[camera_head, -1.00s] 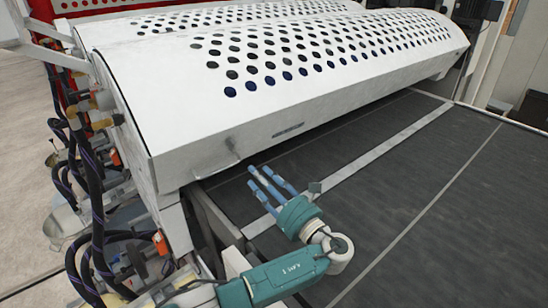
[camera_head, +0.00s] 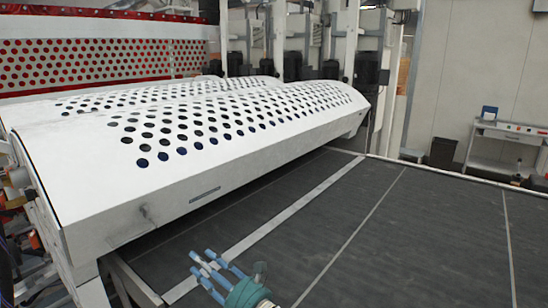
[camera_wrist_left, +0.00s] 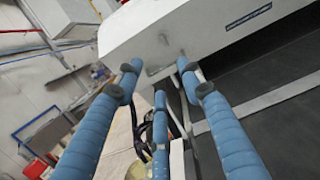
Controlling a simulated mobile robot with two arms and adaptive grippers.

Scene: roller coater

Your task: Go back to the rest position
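My left gripper (camera_head: 210,266) shows at the bottom of the head view, over the dark conveyor bed (camera_head: 330,230) and in front of the white perforated cover (camera_head: 190,150) of the roller coater. Its blue fingers are spread apart with nothing between them. In the left wrist view the fingers (camera_wrist_left: 160,75) point toward the lower edge of the white cover (camera_wrist_left: 190,35) and are apart. My right gripper is not in either view.
A white side table (camera_head: 505,145) and a dark bin (camera_head: 441,153) stand at the back right by the wall. Hoses and fittings (camera_head: 15,190) hang at the machine's left end. The conveyor bed's surface is clear.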

